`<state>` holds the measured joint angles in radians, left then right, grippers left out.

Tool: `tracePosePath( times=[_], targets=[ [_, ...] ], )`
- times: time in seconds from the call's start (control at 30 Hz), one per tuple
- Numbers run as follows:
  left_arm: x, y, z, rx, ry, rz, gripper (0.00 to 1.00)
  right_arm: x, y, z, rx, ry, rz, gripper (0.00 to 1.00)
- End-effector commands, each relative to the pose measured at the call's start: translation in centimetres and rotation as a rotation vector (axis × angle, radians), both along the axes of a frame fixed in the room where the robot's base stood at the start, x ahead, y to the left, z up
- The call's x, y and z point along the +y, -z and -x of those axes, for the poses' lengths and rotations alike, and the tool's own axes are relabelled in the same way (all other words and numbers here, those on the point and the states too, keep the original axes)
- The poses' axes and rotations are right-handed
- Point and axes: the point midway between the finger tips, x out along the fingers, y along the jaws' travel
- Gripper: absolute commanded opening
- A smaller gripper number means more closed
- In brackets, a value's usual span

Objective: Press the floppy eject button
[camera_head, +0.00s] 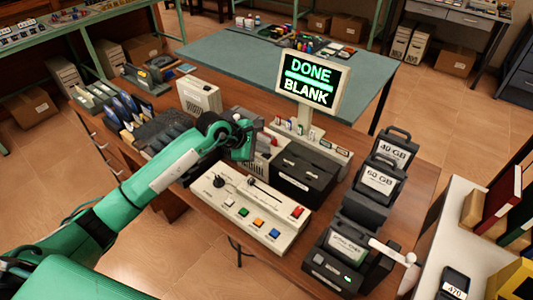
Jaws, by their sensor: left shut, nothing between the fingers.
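My left arm reaches in from the lower left. Its gripper (243,151) is shut and empty, over the back of the white control panel (238,228), beside a beige unit (264,153) that it partly hides. I cannot make out a floppy eject button; it may be behind the gripper. The panel carries a black knob, a slider and several coloured buttons. My right gripper is not in view.
A black box (302,172) stands right of the gripper. Farther right are black cartridges labelled "40 GB" (391,152) and "60 GB" (380,179), and a dock with a white handle (388,250). A grey-green table (225,62) stands behind the wooden bench.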

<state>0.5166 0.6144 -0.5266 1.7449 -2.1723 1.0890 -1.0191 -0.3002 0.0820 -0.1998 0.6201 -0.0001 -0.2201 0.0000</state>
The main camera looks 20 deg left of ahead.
Motion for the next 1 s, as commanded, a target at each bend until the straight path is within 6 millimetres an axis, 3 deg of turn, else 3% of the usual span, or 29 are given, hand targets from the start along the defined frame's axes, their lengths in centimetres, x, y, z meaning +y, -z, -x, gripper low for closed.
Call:
tracePosePath(
  times=[0.3, 0.67, 1.0],
  targets=[
    [0.1, -1.5, 0.0, -0.001, -0.001, -0.001, 0.00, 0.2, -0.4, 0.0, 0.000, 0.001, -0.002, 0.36],
    [0.0, -1.7, 0.0, 0.000, 0.000, 0.000, 0.00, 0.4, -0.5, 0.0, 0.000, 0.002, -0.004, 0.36],
    [0.0, -4.7, 0.0, -0.001, 0.001, -0.001, 0.00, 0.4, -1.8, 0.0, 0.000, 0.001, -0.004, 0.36]
  ],
)
